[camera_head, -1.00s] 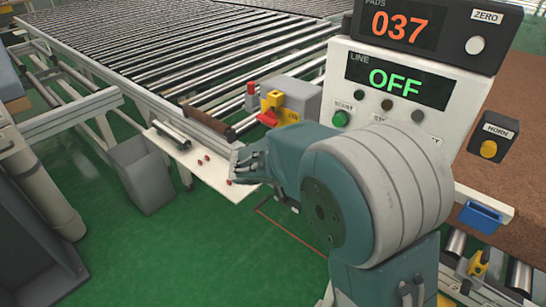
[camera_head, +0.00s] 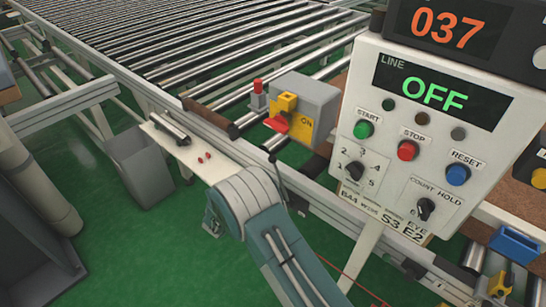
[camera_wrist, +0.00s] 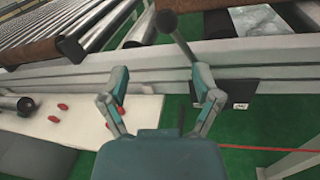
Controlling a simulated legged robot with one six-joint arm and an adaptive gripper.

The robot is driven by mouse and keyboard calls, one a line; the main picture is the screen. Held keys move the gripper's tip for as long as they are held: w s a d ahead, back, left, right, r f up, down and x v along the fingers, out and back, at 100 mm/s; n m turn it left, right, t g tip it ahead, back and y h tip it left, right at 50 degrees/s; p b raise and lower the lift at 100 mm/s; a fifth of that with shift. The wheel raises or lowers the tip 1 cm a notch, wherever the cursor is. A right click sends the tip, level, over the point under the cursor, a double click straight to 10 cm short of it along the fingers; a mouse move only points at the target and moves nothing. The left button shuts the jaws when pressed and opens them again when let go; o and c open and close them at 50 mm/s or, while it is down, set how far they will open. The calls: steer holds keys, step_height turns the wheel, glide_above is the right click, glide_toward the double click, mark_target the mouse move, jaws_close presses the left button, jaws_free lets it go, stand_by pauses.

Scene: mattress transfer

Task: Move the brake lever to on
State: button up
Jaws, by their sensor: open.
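A thin lever with a dark ball knob (camera_head: 272,158) stands at the conveyor's near side in the head view. In the wrist view its knob (camera_wrist: 166,21) is top centre, and its rod slants down right towards the right fingertip. A grey box (camera_head: 308,98) with a yellow plate marked ON, a yellow block (camera_head: 287,101) and a red handle (camera_head: 276,123) sits behind it. No brake label is readable. My gripper (camera_wrist: 161,76) is open and empty, with its fingers below the knob in the wrist view. Contact with the rod cannot be told.
A control panel (camera_head: 395,155) showing OFF stands right of my arm. A white shelf (camera_head: 215,172) holds a metal cylinder (camera_head: 171,130) and small red pieces (camera_head: 205,157). A grey bin (camera_head: 140,165) stands left. The roller conveyor (camera_head: 210,40) spans the back.

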mark_target(270, 162)
steer(key=x, duration=1)
steer(key=shift+d, duration=0.35)
steer(key=shift+w+d+r, duration=0.15)
steer(key=shift+d, duration=0.15)
steer(key=shift+a, duration=0.1)
jaws_close()
